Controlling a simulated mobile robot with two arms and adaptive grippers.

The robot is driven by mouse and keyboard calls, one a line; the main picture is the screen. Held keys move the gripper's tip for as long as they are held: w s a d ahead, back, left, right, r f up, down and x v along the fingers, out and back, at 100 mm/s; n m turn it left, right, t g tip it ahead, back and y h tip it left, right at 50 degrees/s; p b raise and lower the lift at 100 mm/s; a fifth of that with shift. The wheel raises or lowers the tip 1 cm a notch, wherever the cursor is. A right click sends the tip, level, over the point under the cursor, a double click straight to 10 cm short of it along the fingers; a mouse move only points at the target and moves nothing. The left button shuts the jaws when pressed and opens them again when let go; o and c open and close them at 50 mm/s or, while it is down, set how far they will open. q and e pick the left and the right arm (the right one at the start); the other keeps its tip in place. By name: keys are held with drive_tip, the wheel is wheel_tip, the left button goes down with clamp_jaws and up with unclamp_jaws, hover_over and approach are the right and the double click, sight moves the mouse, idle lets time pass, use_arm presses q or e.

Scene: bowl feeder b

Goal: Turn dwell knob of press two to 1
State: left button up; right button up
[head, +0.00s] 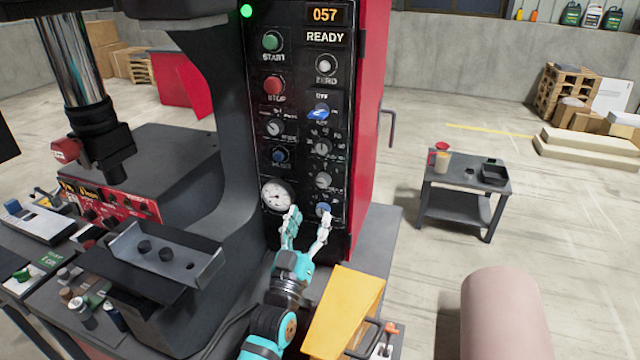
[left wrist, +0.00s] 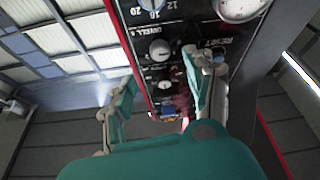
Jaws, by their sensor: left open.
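The press's black control panel (head: 300,100) stands upright with several knobs and buttons. In the left wrist view the panel is upside down, and the word DWELL shows beside a grey knob (left wrist: 160,50), which seems to match the lower right knob (head: 323,180) in the head view. Its exact setting is too small to read. A blue knob (head: 323,209) sits below it. My left gripper (head: 307,220) is open and empty, its fingers pointing up in front of the panel's lower part. No contact with the dwell knob shows. My right gripper is out of view.
A round gauge (head: 277,196) is left of the left gripper's fingertips. A yellow bin (head: 345,310) stands close right of my left arm. The press's metal tray (head: 165,255) is at the left.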

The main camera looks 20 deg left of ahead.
sight(322, 184)
use_arm(q)
drive_tip(key=p+x, duration=0.1)
drive_tip(key=x, duration=0.6)
drive_tip(key=shift+w+r, duration=0.2)
drive_tip(key=shift+w+p, duration=0.3)
drive_tip(key=shift+r, duration=0.1)
drive_tip(key=shift+w, duration=0.1)
clamp_jaws()
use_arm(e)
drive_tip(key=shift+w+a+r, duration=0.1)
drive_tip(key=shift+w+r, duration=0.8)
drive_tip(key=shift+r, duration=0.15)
